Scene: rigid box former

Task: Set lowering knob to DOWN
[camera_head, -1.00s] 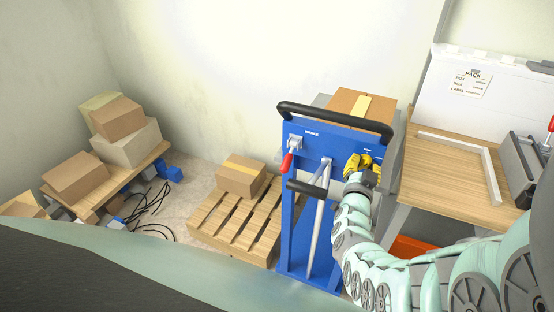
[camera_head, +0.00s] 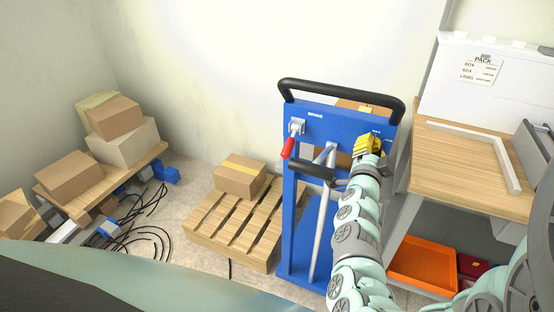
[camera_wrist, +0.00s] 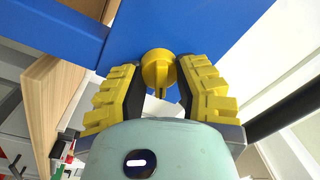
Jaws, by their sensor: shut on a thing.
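The lowering knob (camera_wrist: 158,67) is a round yellow knob with a raised ridge on the cart's blue panel. It sits between my two yellow-and-black fingers in the wrist view. My gripper (camera_wrist: 158,84) is shut on it; the ridge runs roughly up and down in that view. In the head view my gripper (camera_head: 368,145) is at the upper right of the blue cart (camera_head: 350,117) and hides the knob. A small white label shows just above it, too small to read, so I cannot tell the knob's setting.
A red-tipped brake lever (camera_head: 288,148) is at the panel's left, under a black push handle (camera_head: 340,95). A wooden pallet (camera_head: 215,245) with a carton stands left of the cart. A packing table (camera_head: 465,165) is close on the right, with an orange tray (camera_head: 425,265) below.

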